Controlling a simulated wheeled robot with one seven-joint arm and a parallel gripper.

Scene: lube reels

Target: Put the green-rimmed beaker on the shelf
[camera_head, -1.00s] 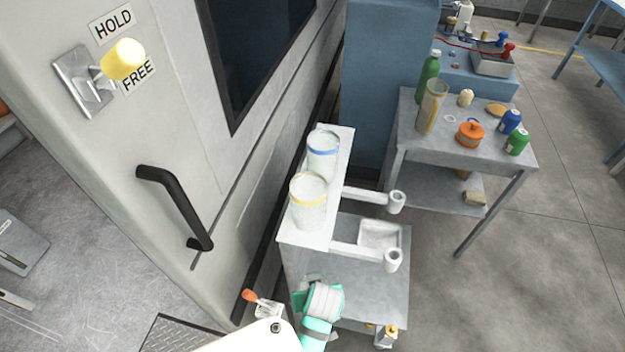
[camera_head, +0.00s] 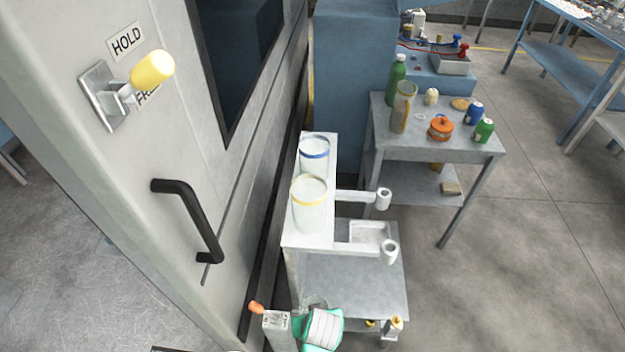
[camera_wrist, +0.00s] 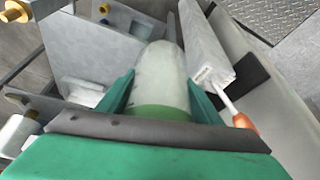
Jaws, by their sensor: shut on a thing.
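The green-rimmed beaker (camera_wrist: 160,78) is pale and fills the middle of the wrist view, with its green band (camera_wrist: 160,112) close to my palm. My gripper (camera_wrist: 158,98) is shut on it, one teal finger on each side. In the head view my gripper (camera_head: 322,328) is low at the bottom, in front of the cart, and the beaker shows as a pale ribbed shape between its fingers. The white shelf (camera_head: 308,240) lies above it in the picture. A blue-rimmed beaker (camera_head: 314,152) and a yellow-rimmed beaker (camera_head: 309,205) stand upright on the shelf.
Two white arms with rings (camera_head: 389,251) stick out right of the shelf, above a grey cart (camera_head: 350,285). A grey door with a black handle (camera_head: 190,215) is at left. An orange-tipped lever (camera_head: 256,308) is close beside my gripper. A table (camera_head: 440,145) holds bottles and cans.

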